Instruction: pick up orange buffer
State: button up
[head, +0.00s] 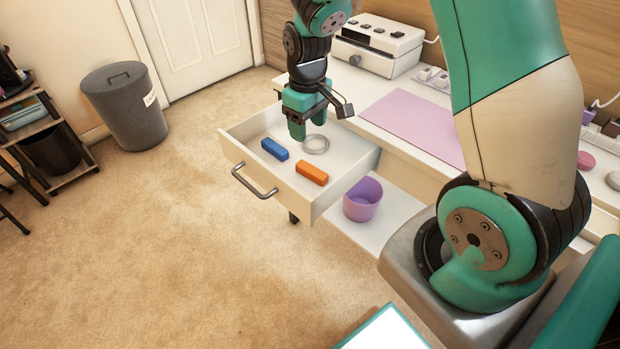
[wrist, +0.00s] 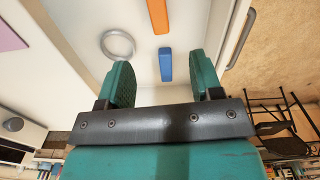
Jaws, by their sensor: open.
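The orange buffer (head: 312,173) is a small orange block lying in the open white drawer (head: 240,157), near the drawer's right end in the head view. In the wrist view the orange buffer (wrist: 158,15) shows at the top edge, partly cut off. My gripper (head: 297,132) hangs over the back left of the drawer, apart from the buffer. In the wrist view my gripper (wrist: 163,82) has its two green fingers spread, with nothing held between them.
A blue block (head: 275,149) and a grey ring (head: 316,144) also lie in the drawer. The drawer has raised walls and a front handle (head: 254,183). A purple cup (head: 363,199) stands on a lower white shelf right of the drawer. A pink mat (head: 415,125) covers the desk top.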

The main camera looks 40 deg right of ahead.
jog(key=b, duration=0.1)
send_over(312, 169)
jog(key=f, duration=0.8)
jog(key=shift+w+a, duration=0.3)
jog(key=shift+w, duration=0.1)
jog(key=f, duration=0.3)
jog(key=f+b, duration=0.1)
jog(key=f, duration=0.1)
jog(key=shift+s+d+f, duration=0.3)
jog(key=shift+s, duration=0.05)
jog(key=c, duration=1)
